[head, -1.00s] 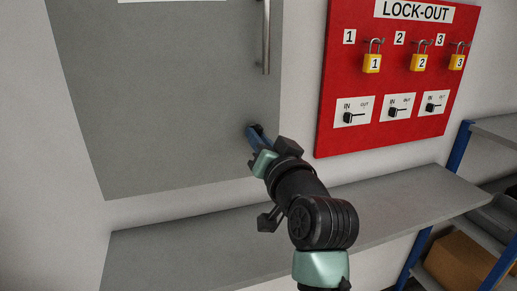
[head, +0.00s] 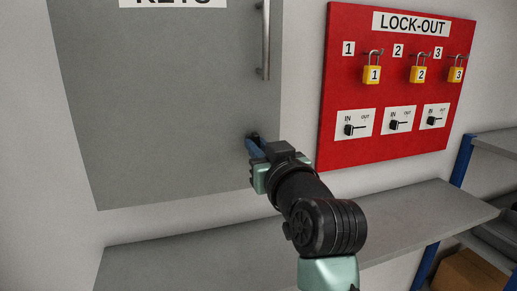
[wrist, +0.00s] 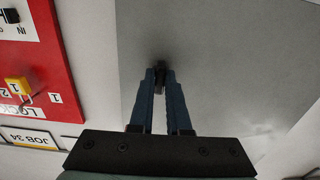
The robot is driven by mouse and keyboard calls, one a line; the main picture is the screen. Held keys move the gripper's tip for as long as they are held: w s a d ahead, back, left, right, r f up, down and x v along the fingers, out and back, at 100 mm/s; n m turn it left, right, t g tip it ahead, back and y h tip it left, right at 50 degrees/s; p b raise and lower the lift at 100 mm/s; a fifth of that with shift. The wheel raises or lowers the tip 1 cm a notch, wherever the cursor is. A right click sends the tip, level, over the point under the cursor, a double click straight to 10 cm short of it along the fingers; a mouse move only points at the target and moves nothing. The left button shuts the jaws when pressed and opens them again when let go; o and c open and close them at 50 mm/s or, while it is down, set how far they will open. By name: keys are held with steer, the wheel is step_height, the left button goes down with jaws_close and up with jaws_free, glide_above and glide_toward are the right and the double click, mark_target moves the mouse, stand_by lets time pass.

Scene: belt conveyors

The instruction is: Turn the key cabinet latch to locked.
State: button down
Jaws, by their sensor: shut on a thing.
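The grey key cabinet (head: 170,110) hangs on the wall at the left, its door shut, with a "KEYS" sign at the top and a vertical bar handle (head: 265,40). Its small dark latch (head: 254,136) sits low near the door's right edge, mostly hidden by my fingers. My gripper (head: 257,145) is at the latch with its blue fingers shut on it. In the wrist view the fingers (wrist: 160,82) close around the dark latch (wrist: 160,70) against the grey door. I cannot tell which way the latch is turned.
A red lock-out board (head: 395,90) with several yellow padlocks and IN/OUT switches is on the wall to the right of the cabinet. A grey shelf (head: 430,208) runs below. A blue-framed rack (head: 462,160) stands at the far right.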

steer(key=c, duration=0.9)
jaws_free()
steer(key=b+v, duration=0.1)
steer(key=v, duration=1.2)
steer(key=shift+b, duration=0.35)
steer(key=shift+r, duration=0.15)
steer(key=s+a+r+m+t+h+p, duration=0.1)
steer(key=s+r+t+h+p, duration=0.1)
steer(key=r, duration=0.7)
steer(key=s+a+r+m+t+h+p, duration=0.1)
steer(key=s+r+t+p, duration=0.3)
steer(key=r, duration=0.5)
steer(key=s+a+r+m+t+h+p, duration=0.1)
steer(key=s+a+r+t+h+p, duration=0.1)
steer(key=r, duration=0.8)
steer(key=shift+s+m+t+h+p, duration=0.35)
steer(key=shift+s+t+p, duration=0.6)
steer(key=shift+s, duration=0.9)
